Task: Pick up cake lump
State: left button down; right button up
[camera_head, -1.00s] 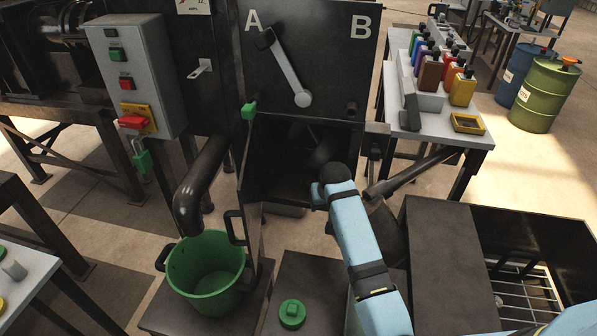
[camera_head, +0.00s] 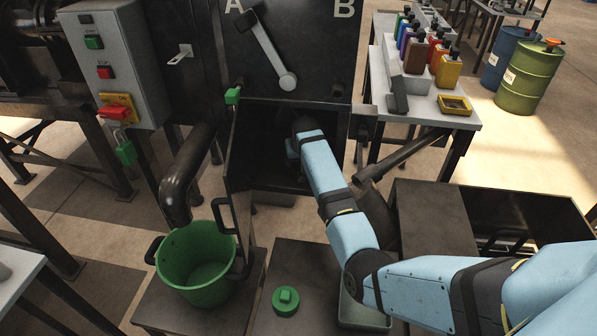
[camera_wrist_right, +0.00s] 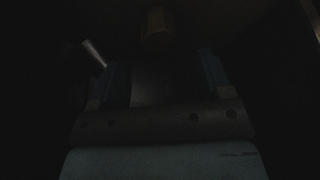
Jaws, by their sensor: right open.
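My right arm (camera_head: 325,165) reaches into the dark chamber (camera_head: 270,135) of the press, under the panel marked A and B. Its hand is inside, and the fingers are hidden in the head view. In the dark right wrist view, my right gripper (camera_wrist_right: 155,80) is open, a finger on each side and nothing clear between them. A dim brownish block (camera_wrist_right: 157,27) lies ahead of the fingers, apart from them; it may be the cake lump, but I cannot tell. My left gripper is not in view.
The chamber's open door (camera_head: 240,165) stands left of my arm. A green bucket (camera_head: 163,262) stands below a bent pipe (camera_head: 185,180). A green knob (camera_head: 286,300) sits on a dark top in front. A bottle table (camera_head: 452,118) stands at the right back.

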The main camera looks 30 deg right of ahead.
aim_at(299, 167)
jog(key=x, duration=0.4)
jog(key=shift+f+b, duration=0.25)
jog(key=shift+b, duration=0.15)
jog(key=shift+f, duration=0.2)
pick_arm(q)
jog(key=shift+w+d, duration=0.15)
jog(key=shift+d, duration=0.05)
pick_arm(e)
jog(key=shift+c, duration=0.5)
jog(key=c, duration=0.9)
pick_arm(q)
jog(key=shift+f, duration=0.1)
pick_arm(e)
jog(key=shift+r, duration=0.15)
